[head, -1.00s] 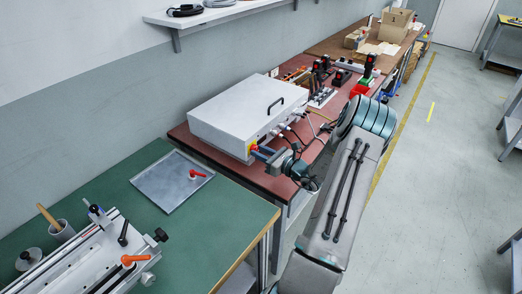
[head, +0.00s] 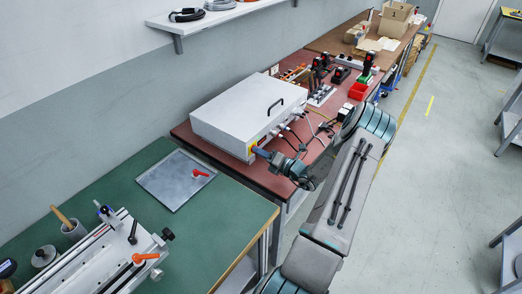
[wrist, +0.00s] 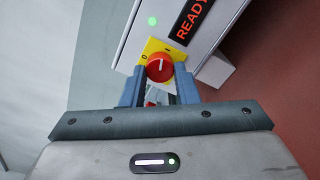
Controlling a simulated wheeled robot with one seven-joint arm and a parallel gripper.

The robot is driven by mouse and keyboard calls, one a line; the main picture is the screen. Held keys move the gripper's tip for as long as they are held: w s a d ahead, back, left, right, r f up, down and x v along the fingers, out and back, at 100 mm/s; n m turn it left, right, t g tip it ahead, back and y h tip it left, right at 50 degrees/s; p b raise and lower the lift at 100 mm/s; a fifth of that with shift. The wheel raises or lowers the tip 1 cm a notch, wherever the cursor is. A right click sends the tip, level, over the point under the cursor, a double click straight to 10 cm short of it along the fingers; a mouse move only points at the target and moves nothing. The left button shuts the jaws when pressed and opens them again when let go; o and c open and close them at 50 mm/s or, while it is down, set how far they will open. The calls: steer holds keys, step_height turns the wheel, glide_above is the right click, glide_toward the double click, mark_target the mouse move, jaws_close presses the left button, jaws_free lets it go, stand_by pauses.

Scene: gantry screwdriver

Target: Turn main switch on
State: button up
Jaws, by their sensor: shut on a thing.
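The main switch is a red rotary knob (wrist: 159,69) on a yellow plate (wrist: 153,46), on the front of a light grey control box (head: 240,113). My gripper (wrist: 160,83) is shut on the knob, with one blue-grey finger on each side of it in the wrist view. The knob's white mark points up in that picture, with a "0" label to its upper left and another mark to its upper right. In the head view my gripper (head: 259,152) reaches the box's near front corner, and the knob is mostly hidden there.
A green light (wrist: 152,21) and a display reading READY (wrist: 193,18) are lit on the box. Cables run from its front over the red-brown table (head: 239,167). A green table (head: 133,198) holds a metal tray (head: 160,188).

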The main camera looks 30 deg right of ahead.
steer(key=m+p, duration=0.1)
steer(key=m, duration=0.2)
steer(key=shift+m, duration=0.5)
steer(key=o, duration=1)
steer(key=shift+c, duration=0.2)
steer(key=b+v, duration=0.2)
steer(key=v, duration=1.2)
